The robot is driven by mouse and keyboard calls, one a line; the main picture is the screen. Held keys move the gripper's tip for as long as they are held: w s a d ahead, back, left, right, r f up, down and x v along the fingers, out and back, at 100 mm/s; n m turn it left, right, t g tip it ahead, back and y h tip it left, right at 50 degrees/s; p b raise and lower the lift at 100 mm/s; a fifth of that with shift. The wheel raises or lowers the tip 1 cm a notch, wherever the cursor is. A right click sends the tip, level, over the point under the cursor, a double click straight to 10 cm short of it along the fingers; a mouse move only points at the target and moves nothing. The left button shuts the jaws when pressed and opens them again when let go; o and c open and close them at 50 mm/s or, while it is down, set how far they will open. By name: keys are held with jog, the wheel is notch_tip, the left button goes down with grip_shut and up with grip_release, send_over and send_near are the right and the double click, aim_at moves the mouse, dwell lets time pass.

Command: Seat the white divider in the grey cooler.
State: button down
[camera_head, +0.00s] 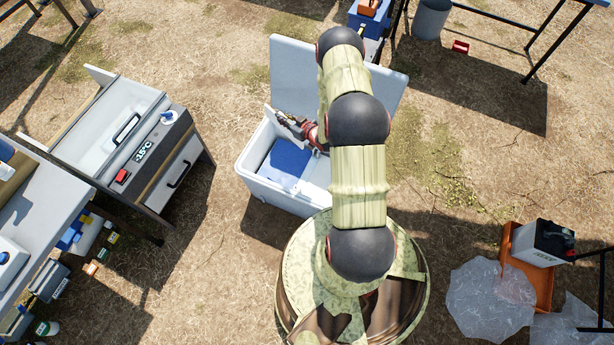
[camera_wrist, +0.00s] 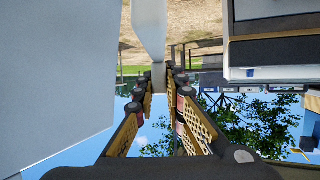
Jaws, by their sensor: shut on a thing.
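The grey cooler (camera_head: 250,180) stands open in the middle of the head view, with its pale lid (camera_head: 292,70) raised at the back. My gripper (camera_head: 280,115) is over the cooler's back left part. The wrist view shows the fingers (camera_wrist: 159,78) shut on the edge of a thin pale panel, the white divider (camera_wrist: 149,25). In the head view a small pale piece of the divider (camera_head: 268,113) shows at the fingertips; the rest is hidden or hard to tell from the cooler wall. A blue block (camera_head: 286,160) lies inside the cooler. My arm hides the cooler's right part.
A white chest unit with a −15°C display (camera_head: 143,152) stands to the left. A grey table (camera_head: 45,210) is at the far left. An orange tray (camera_head: 533,275) with a white and black box (camera_head: 540,245) lies at the lower right. Open ground lies between.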

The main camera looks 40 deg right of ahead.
jog(key=s+d+f+b, duration=0.2)
jog(key=s+f, duration=0.1)
jog(key=f, duration=0.6)
jog(key=s+d+f+b, duration=0.2)
jog(key=s+f+b, duration=0.1)
jog(key=f, duration=0.7)
jog(key=s+d+f+b, duration=0.2)
jog(key=s+f+b, duration=0.1)
jog(key=f, duration=0.7)
jog(key=shift+s, duration=0.5)
jog(key=shift+a+f, duration=0.1)
jog(key=shift+f, duration=0.05)
jog(key=c, duration=1.8)
grip_release()
jog(key=shift+c, duration=0.2)
